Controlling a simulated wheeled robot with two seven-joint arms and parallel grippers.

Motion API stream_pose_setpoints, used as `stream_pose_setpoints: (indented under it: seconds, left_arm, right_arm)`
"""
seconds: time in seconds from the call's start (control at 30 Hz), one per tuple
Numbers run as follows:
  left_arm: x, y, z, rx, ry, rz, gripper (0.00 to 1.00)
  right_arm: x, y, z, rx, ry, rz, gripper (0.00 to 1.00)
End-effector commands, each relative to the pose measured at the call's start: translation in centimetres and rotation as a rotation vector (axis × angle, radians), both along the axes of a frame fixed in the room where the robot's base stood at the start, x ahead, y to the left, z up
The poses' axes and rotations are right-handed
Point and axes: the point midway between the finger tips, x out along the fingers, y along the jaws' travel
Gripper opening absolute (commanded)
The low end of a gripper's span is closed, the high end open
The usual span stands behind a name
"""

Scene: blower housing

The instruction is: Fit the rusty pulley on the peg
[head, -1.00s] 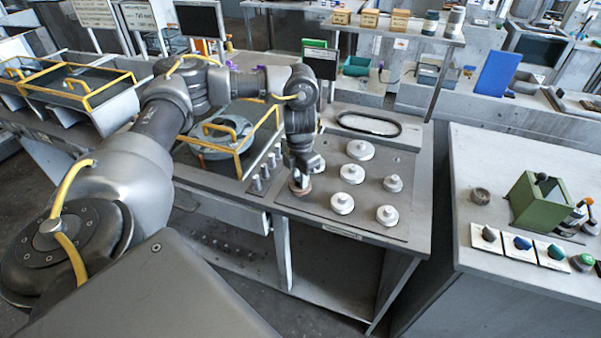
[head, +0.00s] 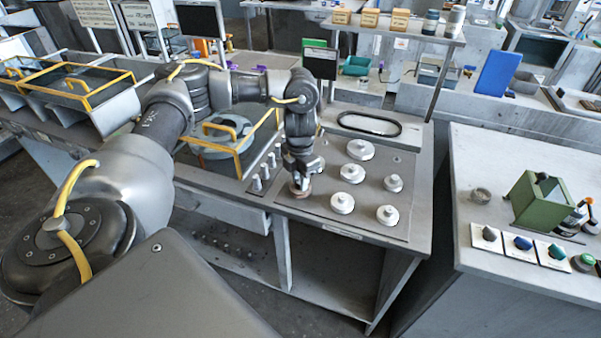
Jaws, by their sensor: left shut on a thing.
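My left gripper (head: 301,185) reaches down over the front left of the grey plate (head: 325,213) on the workbench. It is shut on the rusty pulley (head: 301,193), a small brown disc mostly covered by the fingers. The pulley is at or just above the plate; I cannot tell whether it touches. Any peg under it is hidden by the gripper and the pulley. Several pale pulleys, such as one at the front (head: 342,203), sit on the plate to the right. My right gripper is not in view.
A black belt loop (head: 369,124) lies behind the plate. A round housing with a yellow handle (head: 220,132) and a row of small upright pins (head: 257,184) are left of the plate. A green box (head: 540,200) stands on the right-hand bench.

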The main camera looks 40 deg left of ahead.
Motion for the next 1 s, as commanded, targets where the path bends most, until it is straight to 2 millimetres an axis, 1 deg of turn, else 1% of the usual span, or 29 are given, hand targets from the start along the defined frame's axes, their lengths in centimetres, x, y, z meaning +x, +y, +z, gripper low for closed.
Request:
stream_pose_setpoints:
  seconds: [0.33, 0.7, 1.0]
  left_arm:
    - [0.0, 0.0, 0.0, 0.0, -0.001, 0.0, 0.0]
    - [0.0, 0.0, -0.9, 0.0, -0.001, 0.0, 0.0]
    - [0.0, 0.0, -1.0, 0.0, -0.001, 0.0, 0.0]
  right_arm:
    - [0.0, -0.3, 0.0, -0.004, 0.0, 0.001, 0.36]
    - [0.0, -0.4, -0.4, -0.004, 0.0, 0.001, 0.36]
    - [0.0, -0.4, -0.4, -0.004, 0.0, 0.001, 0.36]
